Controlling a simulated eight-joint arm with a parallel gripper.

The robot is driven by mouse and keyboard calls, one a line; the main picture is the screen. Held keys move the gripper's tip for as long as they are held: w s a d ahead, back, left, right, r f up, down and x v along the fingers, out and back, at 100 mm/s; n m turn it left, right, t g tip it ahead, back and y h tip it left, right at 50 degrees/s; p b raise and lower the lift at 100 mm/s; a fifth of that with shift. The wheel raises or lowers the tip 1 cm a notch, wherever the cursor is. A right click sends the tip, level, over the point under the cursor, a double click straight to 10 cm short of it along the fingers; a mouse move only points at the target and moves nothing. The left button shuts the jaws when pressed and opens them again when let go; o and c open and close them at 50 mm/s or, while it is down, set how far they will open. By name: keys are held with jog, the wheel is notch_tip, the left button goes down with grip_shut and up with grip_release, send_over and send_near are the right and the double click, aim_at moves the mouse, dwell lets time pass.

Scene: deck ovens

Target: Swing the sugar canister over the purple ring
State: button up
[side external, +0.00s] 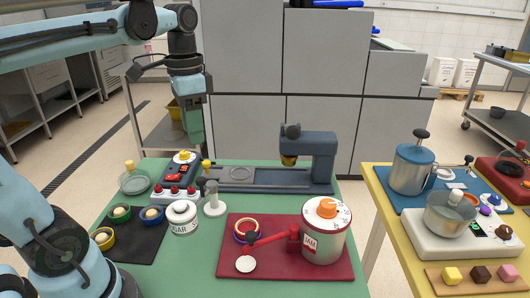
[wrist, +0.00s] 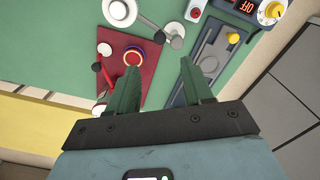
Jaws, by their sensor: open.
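The sugar canister (side external: 183,222) is white with a grey-rimmed lid and dark lettering. It is left of the red board, beside a grey post on a white base (side external: 214,208). In the wrist view the canister (wrist: 118,10) is at the top, and a bar runs from it toward the post (wrist: 176,30). The purple ring (side external: 238,237) lies on the red board, right of the canister; it also shows in the wrist view (wrist: 128,60). My gripper (side external: 195,140) is high above the table's far side, pointing down. In the wrist view its fingers (wrist: 160,66) are apart and empty.
The red board (side external: 230,267) also holds a jam canister (side external: 325,240) with a red arm and a white disc (side external: 245,264). Behind stand a control box (side external: 178,185) and a dark grey machine (side external: 308,150). Bowls sit on a black mat (side external: 130,237) at left.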

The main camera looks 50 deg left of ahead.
aim_at(200, 179)
notch_tip(200, 179, down, 12)
jog(key=shift+r, duration=0.1)
dwell(0.5)
grip_shut()
dwell(0.3)
